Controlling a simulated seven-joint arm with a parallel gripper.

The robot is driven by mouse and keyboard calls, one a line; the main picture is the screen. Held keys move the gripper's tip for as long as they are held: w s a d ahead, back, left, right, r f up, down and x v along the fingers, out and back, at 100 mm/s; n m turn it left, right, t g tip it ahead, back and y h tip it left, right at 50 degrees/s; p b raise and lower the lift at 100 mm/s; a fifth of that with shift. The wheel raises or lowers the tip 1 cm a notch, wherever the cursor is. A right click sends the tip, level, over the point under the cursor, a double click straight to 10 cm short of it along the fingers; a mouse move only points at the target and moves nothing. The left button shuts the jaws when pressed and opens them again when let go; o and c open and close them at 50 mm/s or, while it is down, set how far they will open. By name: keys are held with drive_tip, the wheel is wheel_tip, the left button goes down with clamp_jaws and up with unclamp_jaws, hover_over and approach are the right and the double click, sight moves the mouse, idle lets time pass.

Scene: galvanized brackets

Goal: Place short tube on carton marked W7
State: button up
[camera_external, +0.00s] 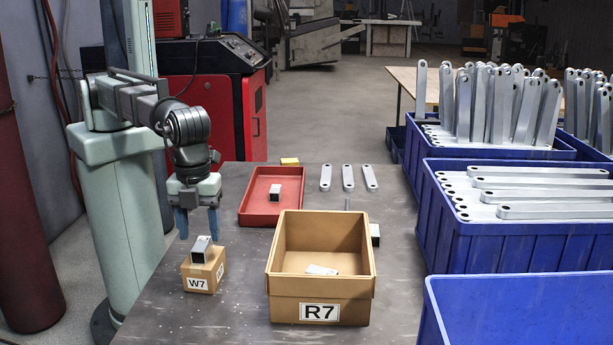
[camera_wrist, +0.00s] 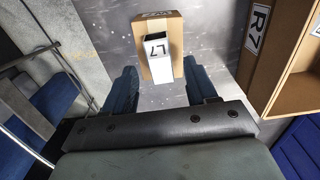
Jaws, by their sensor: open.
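A short grey metal tube (camera_external: 201,250) rests on the small brown carton marked W7 (camera_external: 202,273), near the table's left edge. Its dark open end faces the external camera. In the wrist view the tube (camera_wrist: 153,70) shows as a pale piece over the carton (camera_wrist: 157,22), with a marking like "L7" beside its dark opening. My gripper (camera_external: 198,230) is open above the carton, with its blue fingers apart. In the wrist view the fingers (camera_wrist: 160,90) stand to either side of the tube, with gaps, and hold nothing.
A larger open carton marked R7 (camera_external: 320,288) stands to the right, with a pale piece inside. Behind are a red tray (camera_external: 257,214) holding another short tube (camera_external: 275,192) and three flat bars (camera_external: 347,178). Blue crates (camera_external: 440,235) line the right side. Bare table lies between the cartons.

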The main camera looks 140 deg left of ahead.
sight(201, 243)
wheel_tip(201, 243, up, 9)
idle(0.4)
